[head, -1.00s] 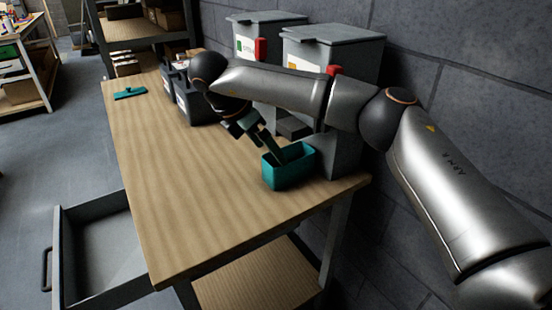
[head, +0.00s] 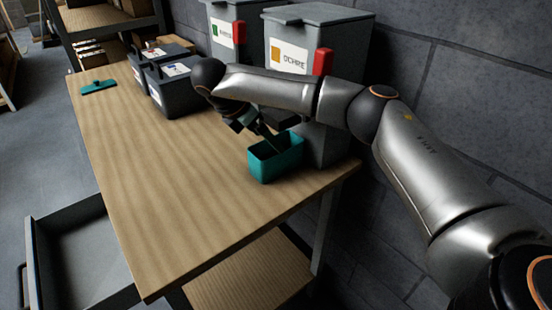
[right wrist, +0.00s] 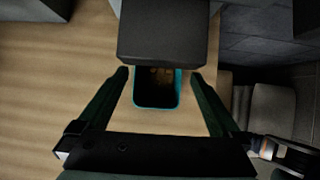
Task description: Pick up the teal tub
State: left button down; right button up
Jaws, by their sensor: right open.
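The teal tub (head: 276,160) stands upright on the wooden table near its right end, in front of the ochre bin. In the right wrist view its rim (right wrist: 157,107) frames a dark inside with a few tan specks. My right gripper (right wrist: 158,73) is open, with one finger to each side of the tub in that view. I see no clear contact, and the height of the fingers against the rim is hard to tell. In the head view my right gripper (head: 263,130) reaches down at the tub's far left side. My left gripper is out of view.
The ochre bin (head: 291,55) and another lidded bin (head: 228,32) stand along the wall. A dark block (right wrist: 165,35) covers the tub's far end in the wrist view. Dark caddies (head: 175,90) and a teal flat tool (head: 98,86) lie farther back. An open drawer (head: 75,245) juts out left.

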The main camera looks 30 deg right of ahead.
jog(key=x, duration=0.4)
jog(key=shift+d, duration=0.1)
jog(key=shift+w+r, duration=0.1)
jog(key=shift+r, duration=0.05)
grip_shut()
dwell(0.5)
